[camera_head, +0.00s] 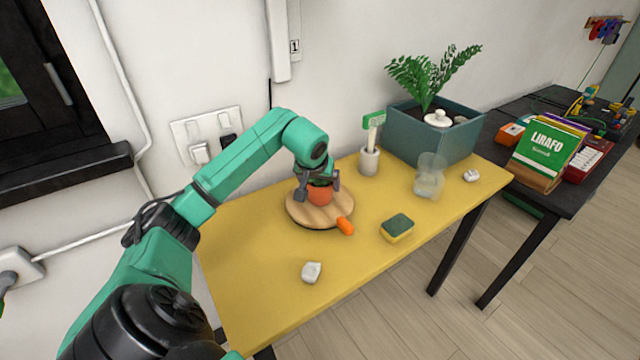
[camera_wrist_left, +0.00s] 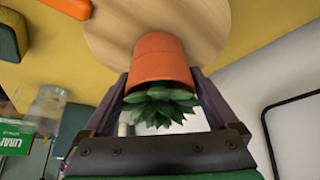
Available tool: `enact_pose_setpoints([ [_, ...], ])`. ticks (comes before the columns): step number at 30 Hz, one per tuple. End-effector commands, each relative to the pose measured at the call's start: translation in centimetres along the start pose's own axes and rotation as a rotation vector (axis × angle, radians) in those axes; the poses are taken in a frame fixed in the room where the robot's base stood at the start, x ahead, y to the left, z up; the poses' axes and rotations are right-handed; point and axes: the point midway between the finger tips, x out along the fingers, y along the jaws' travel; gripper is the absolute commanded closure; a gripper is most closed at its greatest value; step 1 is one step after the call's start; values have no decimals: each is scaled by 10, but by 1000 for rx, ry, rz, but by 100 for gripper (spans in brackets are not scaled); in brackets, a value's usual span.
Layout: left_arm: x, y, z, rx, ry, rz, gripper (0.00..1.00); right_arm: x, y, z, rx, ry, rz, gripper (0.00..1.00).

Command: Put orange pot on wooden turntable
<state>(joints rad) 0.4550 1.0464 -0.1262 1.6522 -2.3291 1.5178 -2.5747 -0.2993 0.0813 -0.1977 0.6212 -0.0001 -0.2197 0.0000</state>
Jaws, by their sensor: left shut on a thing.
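The orange pot (camera_head: 320,194) holds a green succulent and is at the wooden turntable (camera_head: 305,213) on the yellow table. My left gripper (camera_head: 318,186) is shut on the pot, with one finger on each side. In the left wrist view the pot (camera_wrist_left: 160,62) sits between the fingers, with the round wooden turntable (camera_wrist_left: 208,22) behind its base. The pot looks upright over the turntable's surface; I cannot tell whether its base touches. My right gripper is not in view.
An orange object (camera_head: 345,226) lies at the turntable's front right edge. A green-yellow sponge (camera_head: 397,228), a white lump (camera_head: 312,272), a clear cup (camera_head: 429,176) and a grey holder (camera_head: 369,161) stand around. A teal planter (camera_head: 420,136) fills the back right. The front table is mostly clear.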

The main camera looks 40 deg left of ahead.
Motion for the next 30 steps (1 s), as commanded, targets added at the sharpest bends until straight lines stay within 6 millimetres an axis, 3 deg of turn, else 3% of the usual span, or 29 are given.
enact_pose_setpoints([
  [9, 3, 0, 1, 0, 4, 1, 84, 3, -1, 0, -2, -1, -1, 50],
  [10, 3, 0, 1, 0, 2, 0, 3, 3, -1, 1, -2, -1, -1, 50],
  [11, 3, 0, 1, 0, 2, 0, 0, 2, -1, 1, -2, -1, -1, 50],
  [21, -8, 0, -2, 0, 5, 0, 0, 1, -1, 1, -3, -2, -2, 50],
  [30, -86, 0, -2, 1, 8, -1, 0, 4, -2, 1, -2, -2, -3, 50],
])
